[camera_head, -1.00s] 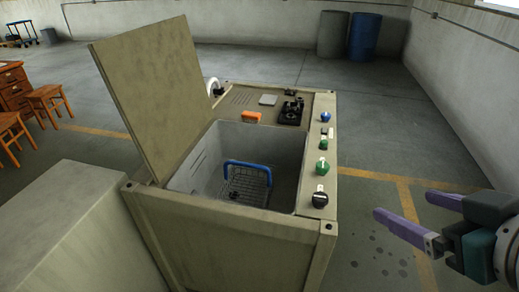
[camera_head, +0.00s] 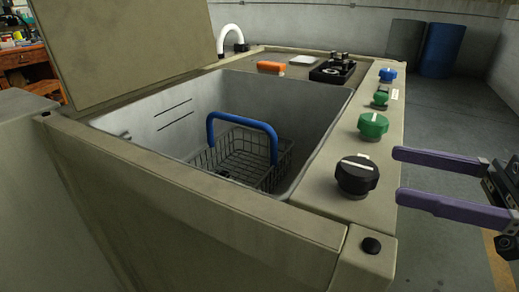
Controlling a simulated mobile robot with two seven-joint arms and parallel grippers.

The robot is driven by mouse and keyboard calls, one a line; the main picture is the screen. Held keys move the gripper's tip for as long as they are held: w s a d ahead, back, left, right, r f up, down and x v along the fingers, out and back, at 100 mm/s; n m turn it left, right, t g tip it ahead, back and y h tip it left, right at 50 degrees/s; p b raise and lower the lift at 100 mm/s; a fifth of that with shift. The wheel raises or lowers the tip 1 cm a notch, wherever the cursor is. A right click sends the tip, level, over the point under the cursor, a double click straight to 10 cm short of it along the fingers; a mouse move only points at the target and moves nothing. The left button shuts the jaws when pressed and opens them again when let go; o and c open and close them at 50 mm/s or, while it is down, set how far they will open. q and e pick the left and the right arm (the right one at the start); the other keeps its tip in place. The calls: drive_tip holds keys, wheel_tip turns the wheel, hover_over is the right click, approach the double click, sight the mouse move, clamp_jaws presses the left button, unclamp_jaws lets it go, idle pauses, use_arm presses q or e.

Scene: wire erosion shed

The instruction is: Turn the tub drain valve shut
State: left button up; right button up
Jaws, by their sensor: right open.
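The beige machine has a grey tub (camera_head: 170,112) with its lid (camera_head: 120,45) raised. A strip on the tub's right side carries a black knob (camera_head: 356,176) at the near end, then a green knob (camera_head: 373,126), a smaller green knob (camera_head: 380,98) and a blue knob (camera_head: 387,75). The black and large green knobs have white lines on top. No readable label tells which one is the drain valve. My right gripper (camera_head: 398,175) is open and empty, its two purple fingers pointing left, just right of the black knob and apparently apart from it. My left gripper is out of view.
A wire basket with a blue handle (camera_head: 242,121) sits in the tub. An orange item (camera_head: 271,67), a white block (camera_head: 303,60), a black fixture (camera_head: 333,71) and a white curved spout (camera_head: 231,37) are behind it. Barrels (camera_head: 443,50) stand far back. The floor at right is clear.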

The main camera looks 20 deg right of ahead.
sight(329, 185)
drive_tip(key=shift+d+f+g+y, duration=0.15)
drive_tip(key=shift+f+g+y, duration=0.15)
drive_tip(key=shift+f, duration=0.2)
drive_tip(key=shift+w+a, duration=0.15)
drive_tip(key=shift+a, duration=0.05)
drive_tip(key=x, duration=0.9)
drive_tip(key=shift+a+r, duration=0.1)
drive_tip(key=shift+a, duration=0.25)
drive_tip(key=c, duration=1.4)
